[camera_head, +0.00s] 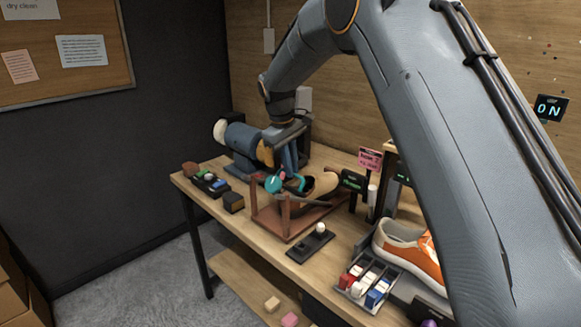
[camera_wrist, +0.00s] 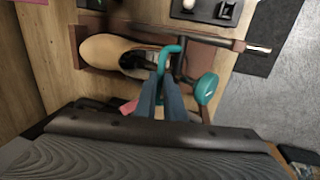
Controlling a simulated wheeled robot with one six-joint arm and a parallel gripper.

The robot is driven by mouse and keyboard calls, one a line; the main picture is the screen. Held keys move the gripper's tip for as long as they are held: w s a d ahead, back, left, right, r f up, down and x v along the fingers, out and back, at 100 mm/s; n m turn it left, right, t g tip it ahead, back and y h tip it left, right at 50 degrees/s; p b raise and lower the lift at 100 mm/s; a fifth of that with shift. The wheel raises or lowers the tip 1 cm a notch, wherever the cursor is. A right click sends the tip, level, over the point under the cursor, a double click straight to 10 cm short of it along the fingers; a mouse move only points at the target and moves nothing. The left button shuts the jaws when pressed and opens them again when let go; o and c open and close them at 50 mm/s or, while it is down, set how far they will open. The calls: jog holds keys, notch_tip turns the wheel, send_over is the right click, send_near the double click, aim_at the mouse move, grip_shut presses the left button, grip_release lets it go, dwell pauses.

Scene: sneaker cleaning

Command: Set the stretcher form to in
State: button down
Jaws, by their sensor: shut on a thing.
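The shoe stretcher is a red-brown stand (camera_head: 268,217) on the bench, with a tan shoe or form (camera_head: 325,181) lying in it. The tan piece also shows in the wrist view (camera_wrist: 103,48), with a dark opening toward my fingers. A teal crank handle with a curved arm (camera_wrist: 171,50) and a round knob (camera_wrist: 207,89) is at the stretcher's near end; the knob also shows in the head view (camera_head: 273,184). My gripper (camera_wrist: 167,95) points down there, its blue-grey fingers shut on the teal handle. The exact contact is partly hidden by the fingers.
A black slider plate (camera_head: 311,246) with a white knob lies in front of the stand. A blue motor-like machine (camera_head: 240,138) stands behind left. A small dark display (camera_head: 352,181) and pink sign (camera_head: 370,160) are at right, then an orange sneaker (camera_head: 422,258) and a brush rack (camera_head: 350,290).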

jog(key=c, duration=1.8)
grip_release()
jog(key=shift+w+d+f, duration=0.1)
jog(key=shift+w+d, duration=0.05)
jog(key=shift+w, duration=0.1)
jog(key=shift+c, duration=0.2)
jog(key=shift+s+r, duration=0.1)
jog(key=shift+r, duration=0.45)
jog(key=b+v, duration=0.2)
jog(key=v, duration=0.4)
jog(key=shift+r, duration=0.35)
jog(key=shift+s, duration=0.1)
